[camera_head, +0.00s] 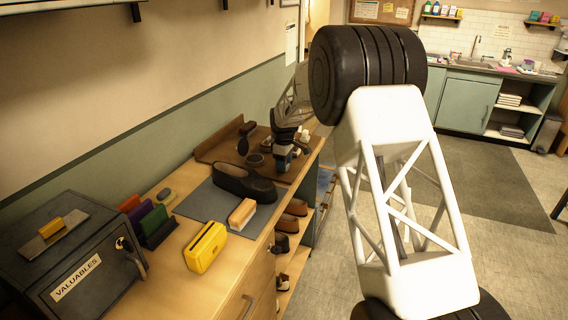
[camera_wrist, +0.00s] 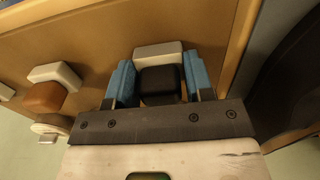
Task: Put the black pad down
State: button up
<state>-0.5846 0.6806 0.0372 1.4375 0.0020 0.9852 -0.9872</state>
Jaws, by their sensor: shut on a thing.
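My gripper (camera_head: 283,160) is low over the brown mat (camera_head: 214,149) at the far end of the wooden counter. In the wrist view its two blue fingers (camera_wrist: 160,84) are shut on the black pad (camera_wrist: 160,86), a small dark block with rounded corners. A pale block (camera_wrist: 158,51) shows right behind the pad; I cannot tell whether the two are joined. In the head view the pad is hidden or too small to make out. I cannot tell whether it touches the surface below.
A brown pad (camera_wrist: 43,98) with pale pieces beside it lies left in the wrist view. On the counter are a dark shoe (camera_head: 243,184) on a grey mat (camera_head: 205,204), an orange-and-white block (camera_head: 242,214), a yellow box (camera_head: 206,247) and a safe (camera_head: 75,262). The counter's right edge is close.

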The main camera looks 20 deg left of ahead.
jog(key=shift+f, duration=0.1)
jog(key=o, duration=0.8)
jog(key=shift+o, duration=0.2)
notch_tip(320, 180, up, 12)
dwell(0.9)
